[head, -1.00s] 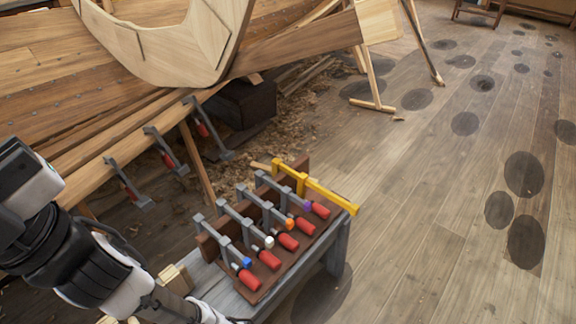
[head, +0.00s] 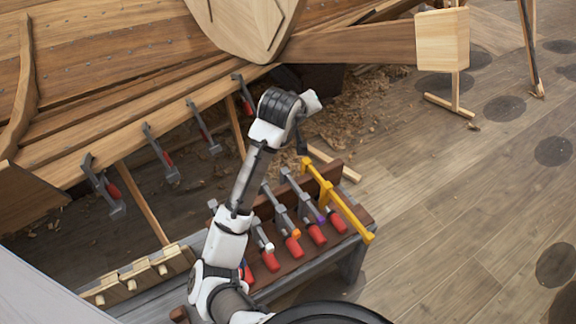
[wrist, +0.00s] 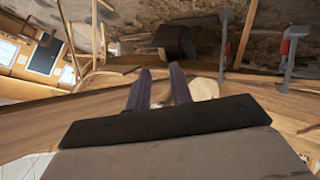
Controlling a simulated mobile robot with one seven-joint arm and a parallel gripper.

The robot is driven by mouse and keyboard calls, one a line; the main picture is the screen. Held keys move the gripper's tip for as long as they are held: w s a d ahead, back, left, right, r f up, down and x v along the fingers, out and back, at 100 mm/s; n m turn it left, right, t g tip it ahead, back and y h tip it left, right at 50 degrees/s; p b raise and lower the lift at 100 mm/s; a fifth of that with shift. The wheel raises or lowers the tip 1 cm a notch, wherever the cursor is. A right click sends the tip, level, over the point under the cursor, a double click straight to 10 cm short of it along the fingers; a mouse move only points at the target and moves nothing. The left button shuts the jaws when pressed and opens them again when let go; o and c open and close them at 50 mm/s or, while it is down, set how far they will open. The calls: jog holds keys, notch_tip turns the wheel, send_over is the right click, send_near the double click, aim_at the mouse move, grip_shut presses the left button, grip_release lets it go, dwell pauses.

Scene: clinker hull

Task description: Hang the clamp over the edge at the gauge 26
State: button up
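Several grey clamps with red handles hang along the hull's plank edge (head: 75,165) in the head view, such as the near clamp (head: 103,187) and the far clamp (head: 243,95). Others lie in a brown rack (head: 345,238), with coloured marks: an orange-marked clamp (head: 280,210), a purple-marked clamp (head: 303,195) and others partly behind my arm. My gripper (wrist: 162,72) shows two dark fingers apart with nothing between them in the wrist view. A hanging clamp (wrist: 286,55) is to their right. No number 26 is readable.
A yellow bar clamp or gauge (head: 340,202) lies across the rack's right end. Wooden blocks (head: 135,278) stand on the bench's left part. A dark box (wrist: 176,42) and shavings lie under the hull.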

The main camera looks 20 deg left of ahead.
jog(key=s+f+n+g+p, duration=0.1)
jog(key=s+f+g, duration=0.5)
jog(key=f, duration=0.5)
jog(key=g, duration=0.4)
send_over(286, 218)
notch_tip(286, 218, down, 6)
jog(key=shift+n, duration=0.4)
jog(key=f+b, duration=0.4)
jog(key=f, duration=0.1)
jog(key=f+b, duration=0.2)
jog(key=shift+s+d+f+b, duration=0.2)
jog(key=shift+d+f+b, duration=0.1)
jog(key=shift+f+b, duration=1.6)
jog(key=shift+f, duration=1.45)
jog(key=shift+w+a, duration=0.6)
jog(key=shift+a, duration=0.1)
jog(key=shift+c, duration=0.4)
jog(key=shift+s+d, duration=0.1)
jog(key=shift+s+d+p, duration=0.3)
jog(key=shift+d+p, duration=0.1)
jog(key=shift+o, duration=0.3)
